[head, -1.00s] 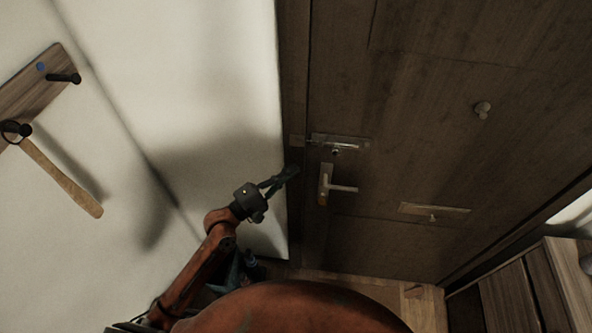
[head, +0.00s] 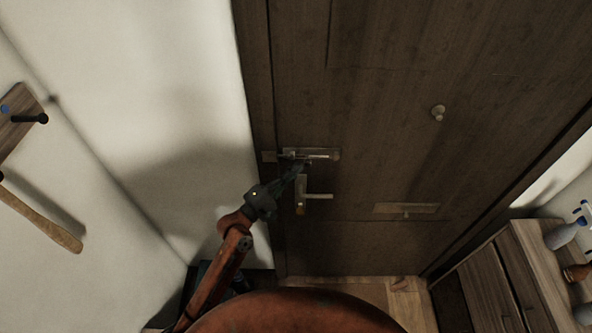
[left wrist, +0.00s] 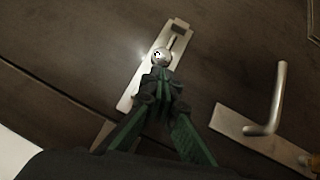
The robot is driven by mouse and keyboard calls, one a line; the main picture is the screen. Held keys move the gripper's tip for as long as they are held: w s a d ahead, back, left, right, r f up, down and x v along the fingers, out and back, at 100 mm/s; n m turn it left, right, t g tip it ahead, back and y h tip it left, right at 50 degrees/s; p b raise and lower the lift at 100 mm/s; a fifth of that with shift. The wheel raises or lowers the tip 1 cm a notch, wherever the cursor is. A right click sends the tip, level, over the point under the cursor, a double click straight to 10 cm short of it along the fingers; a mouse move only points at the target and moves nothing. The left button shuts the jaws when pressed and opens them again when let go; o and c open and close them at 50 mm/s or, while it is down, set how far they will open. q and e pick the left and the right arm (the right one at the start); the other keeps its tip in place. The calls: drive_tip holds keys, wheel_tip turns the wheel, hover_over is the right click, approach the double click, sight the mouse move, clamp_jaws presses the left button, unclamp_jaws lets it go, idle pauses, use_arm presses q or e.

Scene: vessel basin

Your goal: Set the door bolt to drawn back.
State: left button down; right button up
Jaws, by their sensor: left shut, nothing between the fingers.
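The door bolt (head: 325,153) is a pale metal plate with a rod, set near the left edge of the dark wooden door. In the left wrist view the bolt plate (left wrist: 177,41) shows a round shiny knob (left wrist: 160,56) directly in front of my fingertips. My left gripper (head: 298,169) is shut and empty, its tips at or very near the knob; I cannot tell if they touch. It also shows in the left wrist view (left wrist: 158,78). The fingers hide part of the bolt. My right gripper is not in view.
The door handle (head: 318,196) sticks out just below the bolt, close to my left gripper. A small knob (head: 438,112) and a lower plate (head: 406,209) are on the door. A wooden cabinet (head: 500,285) stands at right. A peg board (head: 17,122) hangs at left.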

use_arm(q)
drive_tip(key=d+p, duration=0.2)
drive_tip(key=d, duration=0.3)
drive_tip(key=shift+d+p, duration=0.3)
drive_tip(key=w+a+b+v, duration=0.2)
drive_tip(key=b+v, duration=0.3)
drive_tip(key=v, duration=0.8)
drive_tip(key=shift+f, duration=0.2)
